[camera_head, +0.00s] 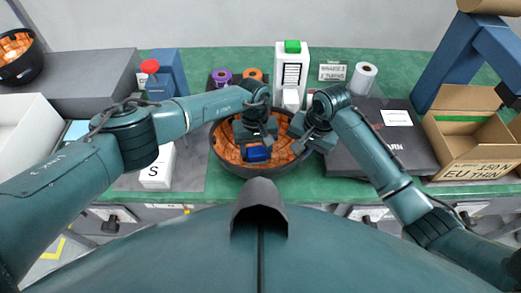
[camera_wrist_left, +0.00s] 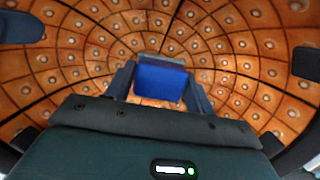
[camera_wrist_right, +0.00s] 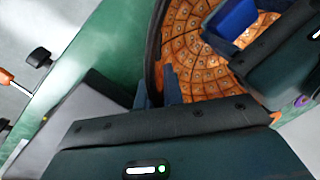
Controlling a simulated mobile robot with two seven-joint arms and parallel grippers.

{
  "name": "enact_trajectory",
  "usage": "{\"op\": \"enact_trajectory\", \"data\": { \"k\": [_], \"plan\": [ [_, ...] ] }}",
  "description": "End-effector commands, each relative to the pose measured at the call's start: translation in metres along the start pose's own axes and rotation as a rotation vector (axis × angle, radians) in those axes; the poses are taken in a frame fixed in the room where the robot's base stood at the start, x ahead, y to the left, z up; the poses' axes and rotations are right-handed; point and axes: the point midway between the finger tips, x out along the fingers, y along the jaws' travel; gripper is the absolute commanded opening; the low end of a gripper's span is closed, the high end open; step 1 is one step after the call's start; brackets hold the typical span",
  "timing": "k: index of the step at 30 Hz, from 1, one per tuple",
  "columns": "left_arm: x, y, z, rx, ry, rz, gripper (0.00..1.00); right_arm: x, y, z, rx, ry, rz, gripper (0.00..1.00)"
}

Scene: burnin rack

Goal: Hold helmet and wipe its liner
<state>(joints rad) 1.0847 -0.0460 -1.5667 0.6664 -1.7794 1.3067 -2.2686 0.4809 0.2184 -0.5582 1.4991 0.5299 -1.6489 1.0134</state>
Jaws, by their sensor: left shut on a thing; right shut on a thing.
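A dark helmet (camera_head: 270,172) lies upside down on the green bench, its orange studded liner (camera_head: 226,145) facing up. The liner also fills the left wrist view (camera_wrist_left: 225,55). My left gripper (camera_head: 256,145) is inside the bowl, shut on a blue wiping pad (camera_wrist_left: 160,82). The pad is over the liner; I cannot tell for sure whether it touches. My right gripper (camera_head: 304,138) is at the helmet's right side, shut on its rim (camera_wrist_right: 152,60), one finger on each side of the wall. The arms hide parts of the helmet.
Another orange-lined helmet (camera_head: 18,62) sits at the far left on a grey box (camera_head: 95,75). Tape rolls (camera_head: 222,75) and a white device with a green top (camera_head: 292,65) stand behind. A dark case (camera_head: 405,150) and an open carton (camera_head: 470,135) are at the right.

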Motion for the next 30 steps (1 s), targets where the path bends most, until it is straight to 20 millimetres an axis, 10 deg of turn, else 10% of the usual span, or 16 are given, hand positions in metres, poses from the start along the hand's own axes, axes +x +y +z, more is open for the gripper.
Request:
{"op": "enact_trajectory", "data": {
  "k": [30],
  "plan": [
    [0.001, 0.0, -0.001, 0.0, 0.001, -0.002, 0.36, 0.001, 0.002, 0.0, 0.0, -0.001, 0.006, 0.0]
  ]
}}
